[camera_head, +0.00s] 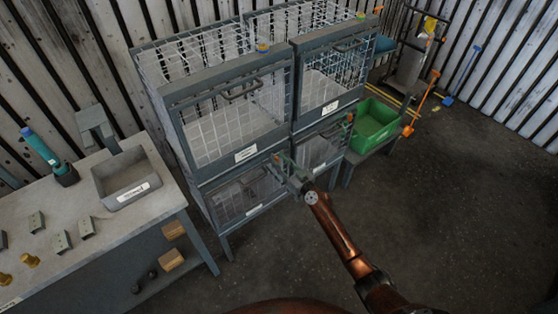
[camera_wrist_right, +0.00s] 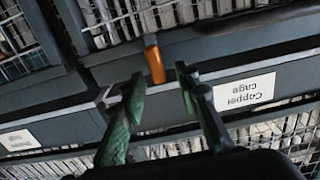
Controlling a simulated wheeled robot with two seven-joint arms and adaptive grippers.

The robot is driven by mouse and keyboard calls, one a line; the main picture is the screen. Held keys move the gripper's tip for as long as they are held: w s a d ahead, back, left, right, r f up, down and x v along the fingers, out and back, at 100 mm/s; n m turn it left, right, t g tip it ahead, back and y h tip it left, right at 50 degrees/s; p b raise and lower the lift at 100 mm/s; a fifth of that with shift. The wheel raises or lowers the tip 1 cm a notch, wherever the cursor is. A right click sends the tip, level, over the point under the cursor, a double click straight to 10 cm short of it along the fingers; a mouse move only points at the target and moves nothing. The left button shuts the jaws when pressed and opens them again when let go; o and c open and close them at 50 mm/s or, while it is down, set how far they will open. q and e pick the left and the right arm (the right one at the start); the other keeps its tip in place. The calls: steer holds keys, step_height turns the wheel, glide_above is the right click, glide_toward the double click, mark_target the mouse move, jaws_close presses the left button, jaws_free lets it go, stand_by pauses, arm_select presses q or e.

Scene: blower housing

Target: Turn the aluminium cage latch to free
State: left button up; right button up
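Wire cages with grey frames stand two by two in the head view. Their labels are too small to read there, so I cannot tell which is the aluminium cage. My right gripper (camera_head: 291,172) is in front of the lower cages, near the post between them. In the right wrist view my right gripper (camera_wrist_right: 158,78) is open, its green fingers apart. An orange latch handle (camera_wrist_right: 154,62) stands between and just beyond the fingertips; I cannot tell whether they touch. A label reading "Copper cage" (camera_wrist_right: 245,92) is right of it. My left gripper is not in view.
A workbench (camera_head: 70,245) with a grey bin (camera_head: 128,185) and small parts stands at the left. A green crate (camera_head: 375,122) is right of the cages. A shovel (camera_head: 425,98) leans near the back wall. The floor at the right is clear.

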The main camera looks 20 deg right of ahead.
steer(key=shift+c, duration=0.3)
jaws_close()
steer(key=shift+m, duration=0.3)
steer(key=m, duration=0.4)
steer(key=m+b, duration=0.1)
steer(key=m, duration=0.3)
steer(key=d+m+b, duration=0.1)
steer(key=m, duration=0.2)
steer(key=shift+w+f+m, duration=0.15)
steer(key=shift+f+m, duration=0.15)
steer(key=shift+m, duration=0.1)
steer(key=m, duration=0.5)
steer(key=shift+d+f+m, duration=0.1)
steer(key=shift+f+m, duration=0.15)
steer(key=shift+m, duration=0.05)
